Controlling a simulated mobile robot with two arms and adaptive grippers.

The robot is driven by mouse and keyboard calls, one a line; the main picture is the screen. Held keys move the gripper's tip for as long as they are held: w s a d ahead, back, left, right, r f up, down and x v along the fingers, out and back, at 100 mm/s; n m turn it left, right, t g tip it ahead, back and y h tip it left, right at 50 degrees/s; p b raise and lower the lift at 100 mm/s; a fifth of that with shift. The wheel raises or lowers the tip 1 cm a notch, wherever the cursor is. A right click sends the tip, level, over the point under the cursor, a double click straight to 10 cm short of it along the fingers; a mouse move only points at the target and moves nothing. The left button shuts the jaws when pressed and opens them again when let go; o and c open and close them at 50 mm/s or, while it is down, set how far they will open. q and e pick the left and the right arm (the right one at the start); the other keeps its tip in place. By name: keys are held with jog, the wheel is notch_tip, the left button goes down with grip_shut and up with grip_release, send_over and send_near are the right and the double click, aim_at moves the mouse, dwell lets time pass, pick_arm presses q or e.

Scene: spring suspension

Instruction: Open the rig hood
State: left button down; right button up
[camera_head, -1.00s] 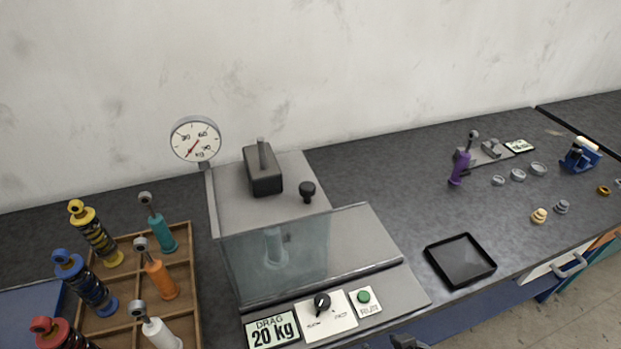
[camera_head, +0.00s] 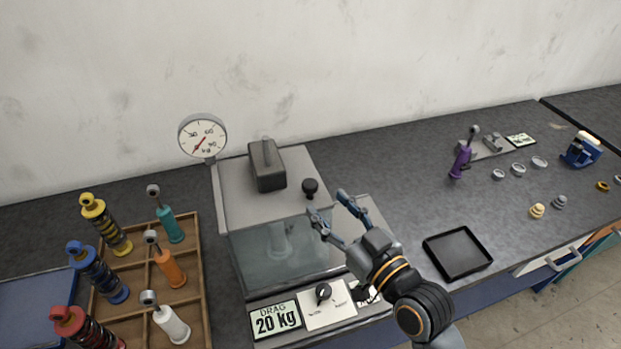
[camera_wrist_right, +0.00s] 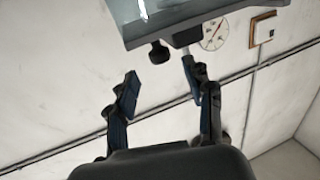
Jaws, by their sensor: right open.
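The rig (camera_head: 226,190) is a grey unit on the bench with a clear, glass-like hood (camera_head: 255,262) across its front part. A dark knob (camera_head: 310,187) stands near the hood's rear right. My right gripper (camera_head: 329,207) is open and empty above the rig's right side, in front of the knob and apart from it. In the right wrist view, a dark knob (camera_wrist_right: 159,52) sits beyond and between the open fingertips (camera_wrist_right: 160,82), by the edge of a clear panel (camera_wrist_right: 185,20). My left gripper is out of view.
A dial gauge (camera_head: 203,136) and a dark block (camera_head: 267,166) stand at the rig's rear. A wooden rack (camera_head: 196,245) of shock absorbers is at left. A black tray (camera_head: 457,253) lies right of my arm. A purple damper (camera_head: 460,162) stands farther right.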

aim_at(315, 191)
jog(key=p+x, duration=0.1)
jog(key=x, duration=0.6)
jog(key=shift+w+p, duration=0.1)
jog(key=shift+p, duration=0.25)
grip_shut()
